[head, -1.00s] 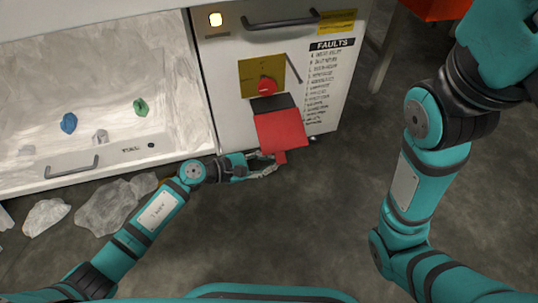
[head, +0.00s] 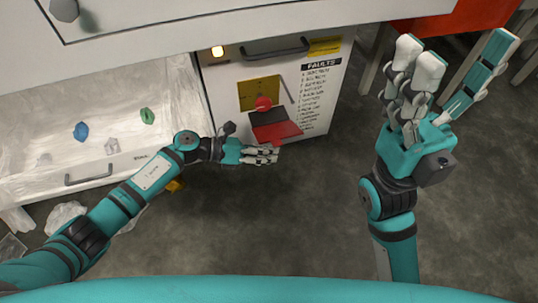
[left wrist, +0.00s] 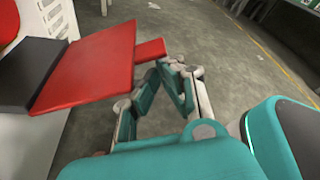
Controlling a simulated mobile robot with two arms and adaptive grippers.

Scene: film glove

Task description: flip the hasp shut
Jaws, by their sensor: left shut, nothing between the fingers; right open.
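The hasp's red flap (head: 283,131) is on the white cabinet's front, joined to a dark plate (head: 268,117). In the left wrist view the red flap (left wrist: 95,65) stands out from the cabinet, away from the dark plate (left wrist: 28,70), with a small red tab (left wrist: 150,49) at its outer edge. My left gripper (head: 277,154) is shut and empty, just below the flap's outer end; its fingers (left wrist: 178,72) show beneath the tab. I cannot tell if they touch. A red knob (head: 263,103) sits on a yellow plate (head: 245,95) above. My right gripper (head: 452,58) is open and empty at the right.
An open, film-lined drawer or bin (head: 60,150) with small blue and green lumps lies left. A cabinet handle (head: 276,48) and a printed fault list (head: 318,85) are nearby. A red-topped table (head: 465,18) stands at back right. The floor (head: 310,210) in front is clear.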

